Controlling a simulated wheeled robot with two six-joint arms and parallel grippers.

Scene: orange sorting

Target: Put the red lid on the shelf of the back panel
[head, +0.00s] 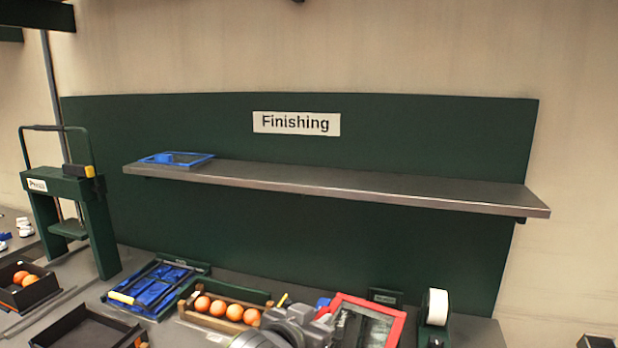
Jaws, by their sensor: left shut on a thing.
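The red lid (374,304), a red frame around a see-through pane, is low in the head view, right of centre. It is tilted. My left gripper (326,316) is at the lid's left edge and shut on it; the fingertips are partly hidden. The back panel (430,125) is dark green with a "Finishing" sign. Its long grey shelf (350,182) is above and behind the lid. A blue lid (178,159) lies at the shelf's left end. My right gripper is not in view.
The shelf is bare from its middle to its right end. Below it stand a blue-lined tray (155,287), a wooden crate (184,309) of oranges and a white tape roll (437,307). A green press (72,187) stands left.

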